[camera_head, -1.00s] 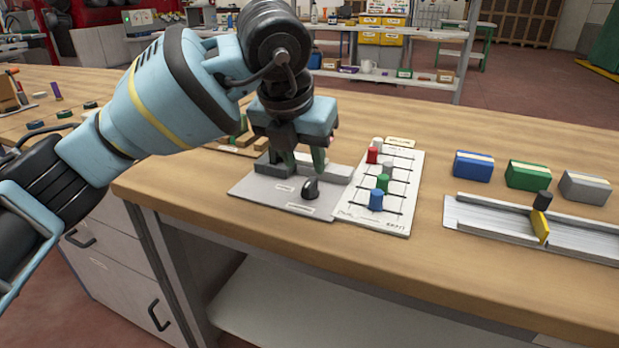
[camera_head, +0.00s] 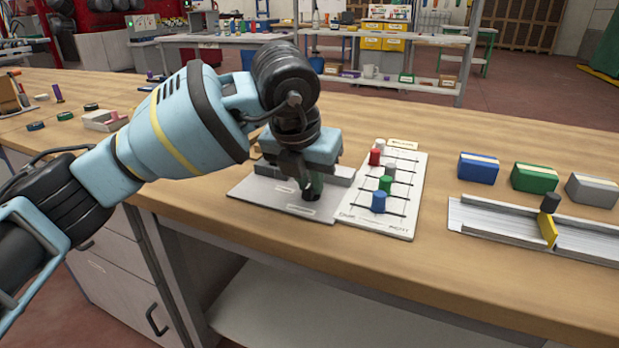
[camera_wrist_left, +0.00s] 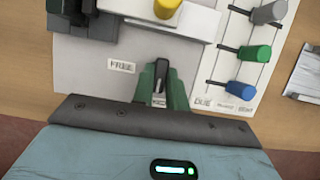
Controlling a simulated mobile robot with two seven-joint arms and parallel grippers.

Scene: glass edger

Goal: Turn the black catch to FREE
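The black catch (camera_wrist_left: 161,69) stands on a light grey plate (camera_head: 261,193) on the wooden bench. In the left wrist view, a label reading FREE (camera_wrist_left: 122,66) lies to the left of the catch, and another label shows between the fingers. My left gripper (camera_head: 314,187) is low over the plate, its green fingers on either side of the catch. The fingers look closed on it; they show close together in the left wrist view (camera_wrist_left: 161,88). In the head view the fingers hide much of the catch. My right gripper is not in view.
A white board (camera_head: 408,215) with coloured knobs adjoins the plate on the right. Grey blocks (camera_wrist_left: 165,35) stand behind the catch. A metal rail (camera_head: 490,216) with a yellow slider and blue, green and grey boxes are farther right. The front bench strip is clear.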

